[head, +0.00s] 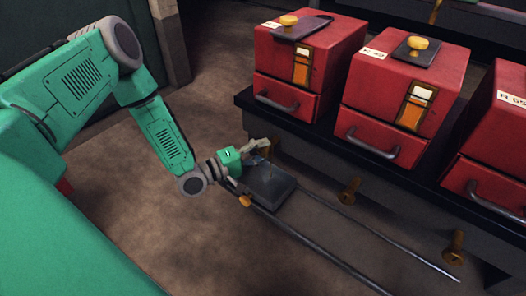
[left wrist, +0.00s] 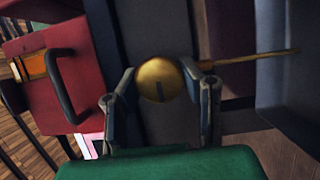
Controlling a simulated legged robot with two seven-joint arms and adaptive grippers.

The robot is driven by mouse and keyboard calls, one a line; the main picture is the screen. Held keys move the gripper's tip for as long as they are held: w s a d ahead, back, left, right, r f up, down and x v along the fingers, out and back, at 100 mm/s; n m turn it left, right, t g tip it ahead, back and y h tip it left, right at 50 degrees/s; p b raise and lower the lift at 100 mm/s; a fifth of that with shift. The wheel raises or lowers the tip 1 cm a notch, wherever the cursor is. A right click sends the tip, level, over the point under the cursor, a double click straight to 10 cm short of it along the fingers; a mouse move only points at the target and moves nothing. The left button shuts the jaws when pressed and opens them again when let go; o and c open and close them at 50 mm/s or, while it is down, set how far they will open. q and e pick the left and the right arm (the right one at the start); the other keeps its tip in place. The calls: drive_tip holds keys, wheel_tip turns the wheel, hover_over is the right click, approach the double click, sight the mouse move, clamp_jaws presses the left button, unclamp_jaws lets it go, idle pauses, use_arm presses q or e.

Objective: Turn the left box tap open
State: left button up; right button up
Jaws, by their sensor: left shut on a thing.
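My left gripper (head: 258,155) is at the front of the dark bench, below the left red box (head: 305,65). In the head view the gripper mostly hides this tap. Two similar brass taps, the middle one (head: 348,190) and the right one (head: 455,246), stick out further along the bench front. My right gripper is not in view.
A dark grey block (head: 270,188) sits just below the gripper, near two long thin rods (head: 318,248) running low along the bench. The middle red box (head: 400,95) and a right red box (head: 500,130) have protruding handles. The brown floor at lower left is clear.

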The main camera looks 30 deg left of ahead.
use_arm(q)
drive_tip(key=shift+s+a+f, duration=0.1)
drive_tip(key=shift+s+f, duration=0.15)
drive_tip(key=shift+f, duration=0.1)
drive_tip(key=o, duration=1.2)
drive_tip(key=shift+a+r, duration=0.1)
drive_tip(key=shift+w, duration=0.1)
drive_tip(key=shift+s+a, duration=0.15)
drive_tip(key=shift+s, duration=0.15)
drive_tip(key=v, duration=1.1)
drive_tip(key=shift+s, duration=0.15)
